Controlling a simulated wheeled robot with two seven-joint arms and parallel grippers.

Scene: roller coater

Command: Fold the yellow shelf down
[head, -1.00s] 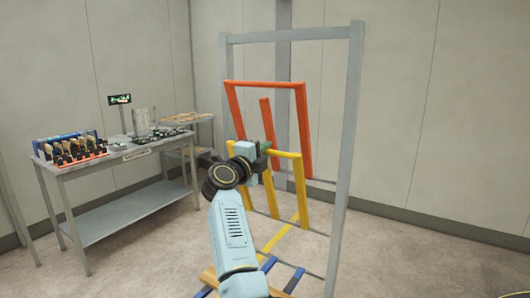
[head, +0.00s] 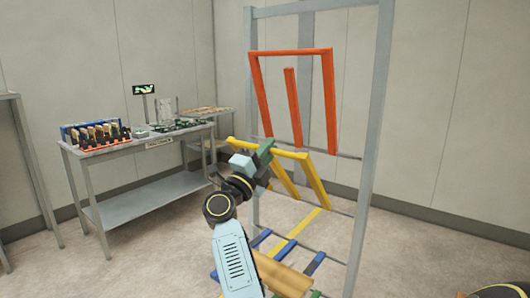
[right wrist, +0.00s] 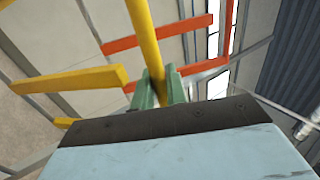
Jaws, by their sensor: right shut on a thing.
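The yellow shelf (head: 317,180) is a frame of yellow bars on the grey upright rack, below the red-orange shelf. It leans out from the rack, with its top bar toward me. My right gripper (head: 265,153) is shut on that top bar, left of its middle. In the right wrist view, the green fingers (right wrist: 158,92) press on both sides of the yellow bar (right wrist: 147,40). Part of the bar at the grip is hidden by the fingers. My left gripper is not in view.
The red-orange shelf (head: 330,100) stands nearly upright above. A blue shelf (head: 312,264) and a tan board (head: 284,275) lie low at the rack (head: 368,150). A grey table (head: 150,192) with several parts stands left. The floor between is clear.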

